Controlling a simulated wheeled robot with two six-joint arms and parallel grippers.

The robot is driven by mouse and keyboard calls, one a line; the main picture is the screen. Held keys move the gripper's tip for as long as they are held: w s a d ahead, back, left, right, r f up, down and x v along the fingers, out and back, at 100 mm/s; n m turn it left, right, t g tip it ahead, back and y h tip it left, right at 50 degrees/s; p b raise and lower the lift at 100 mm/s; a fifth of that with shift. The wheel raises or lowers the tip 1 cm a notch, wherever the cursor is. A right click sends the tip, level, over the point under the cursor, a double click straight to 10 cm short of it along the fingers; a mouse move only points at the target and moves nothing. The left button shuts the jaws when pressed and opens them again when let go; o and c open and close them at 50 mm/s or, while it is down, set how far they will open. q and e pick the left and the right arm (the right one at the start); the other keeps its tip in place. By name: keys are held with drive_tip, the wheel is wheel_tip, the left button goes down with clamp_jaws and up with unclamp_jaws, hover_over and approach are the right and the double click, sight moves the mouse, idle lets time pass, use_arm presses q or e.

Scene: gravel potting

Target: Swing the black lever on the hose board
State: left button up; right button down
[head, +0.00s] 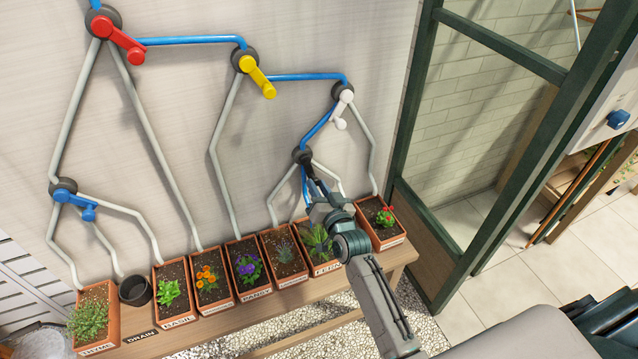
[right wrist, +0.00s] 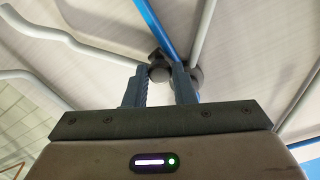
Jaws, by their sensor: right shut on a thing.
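The black lever (head: 307,167) sits on a dark round hub at the lower right of the hose board (head: 180,100), where a blue hose comes down from the white lever's hub. My right gripper (head: 314,190) reaches up to it from the lower right and is shut on it, hiding much of the lever. In the right wrist view the two fingers (right wrist: 164,88) stand on either side of the dark lever end (right wrist: 160,73), with the hub behind. My left gripper is in neither view.
Red (head: 118,38), yellow (head: 257,77), white (head: 342,105) and blue (head: 76,203) levers are on other hubs. Below, a wooden bench (head: 240,318) holds several planted pots and a dark drain cup (head: 135,290). A green-framed glass partition (head: 405,110) stands right.

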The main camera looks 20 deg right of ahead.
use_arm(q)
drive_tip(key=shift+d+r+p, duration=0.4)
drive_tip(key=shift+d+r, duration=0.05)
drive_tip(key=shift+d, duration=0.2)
use_arm(e)
drive_tip(key=shift+a+m, duration=0.35)
drive_tip(key=shift+m, duration=0.4)
drive_tip(key=shift+a+m, duration=0.35)
drive_tip(key=shift+m, duration=0.4)
drive_tip(key=c, duration=1.2)
unclamp_jaws()
drive_tip(key=shift+d, duration=0.1)
use_arm(q)
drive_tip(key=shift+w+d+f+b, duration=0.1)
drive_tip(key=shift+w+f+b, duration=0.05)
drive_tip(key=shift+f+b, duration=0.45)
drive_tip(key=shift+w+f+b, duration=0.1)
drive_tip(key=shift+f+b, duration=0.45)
drive_tip(key=shift+b, duration=0.05)
use_arm(e)
drive_tip(key=s, duration=1)
drive_tip(key=shift+s+d, duration=0.15)
drive_tip(key=shift+s, duration=0.25)
